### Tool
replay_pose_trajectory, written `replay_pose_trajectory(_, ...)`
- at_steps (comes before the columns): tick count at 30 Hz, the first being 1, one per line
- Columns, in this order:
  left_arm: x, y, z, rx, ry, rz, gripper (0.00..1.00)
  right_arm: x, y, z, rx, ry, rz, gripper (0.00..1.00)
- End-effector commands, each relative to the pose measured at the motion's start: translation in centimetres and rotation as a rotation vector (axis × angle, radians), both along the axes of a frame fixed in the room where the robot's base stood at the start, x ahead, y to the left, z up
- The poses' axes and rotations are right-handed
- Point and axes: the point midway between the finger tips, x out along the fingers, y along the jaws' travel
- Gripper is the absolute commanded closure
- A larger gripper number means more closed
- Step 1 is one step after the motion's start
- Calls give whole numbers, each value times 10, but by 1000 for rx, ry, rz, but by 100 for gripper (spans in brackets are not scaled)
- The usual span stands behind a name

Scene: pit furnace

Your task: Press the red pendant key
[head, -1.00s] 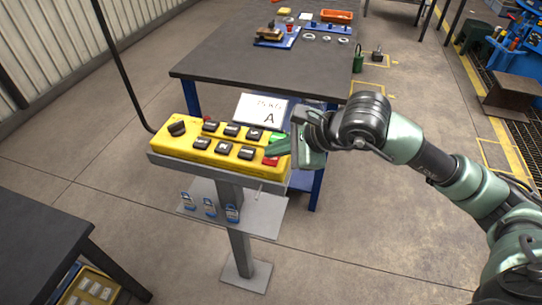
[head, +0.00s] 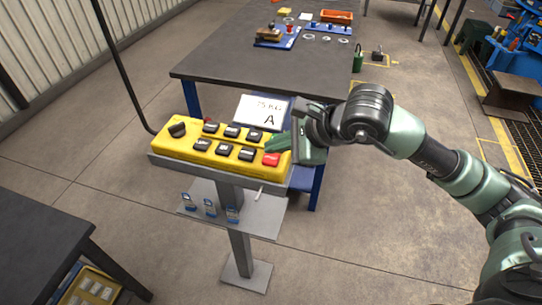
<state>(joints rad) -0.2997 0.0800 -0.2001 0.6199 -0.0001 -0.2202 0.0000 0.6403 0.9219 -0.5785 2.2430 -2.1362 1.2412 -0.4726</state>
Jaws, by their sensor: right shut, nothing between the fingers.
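The yellow pendant box (head: 177,143) lies on a grey stand and carries several black keys in two rows and a black knob at its left. The red key (head: 271,159) is at the box's right front corner and shows fully. My right gripper (head: 272,145) is shut and empty. Its green fingers point left over the box's right end, just behind the red key in the picture; I cannot tell whether they touch the box. The green key near there is hidden behind the fingers. My left gripper is out of view.
A white sign (head: 262,111) marked A stands behind the box. The grey stand's lower shelf (head: 262,215) holds several small padlock-like items. A dark table (head: 230,70) is behind, and another dark table (head: 35,245) is at lower left. A black cable rises at left.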

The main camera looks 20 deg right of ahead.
Motion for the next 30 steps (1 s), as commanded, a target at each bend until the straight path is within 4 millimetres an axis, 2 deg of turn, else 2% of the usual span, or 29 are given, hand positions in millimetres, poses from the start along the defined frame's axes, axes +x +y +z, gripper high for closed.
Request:
replay_pose_trajectory(16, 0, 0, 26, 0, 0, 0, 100, 0, 0, 48, 1, -2, 1, 100)
replay_pose_trajectory(30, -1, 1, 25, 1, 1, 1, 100, 0, 0, 50, 1, 0, 1, 100)
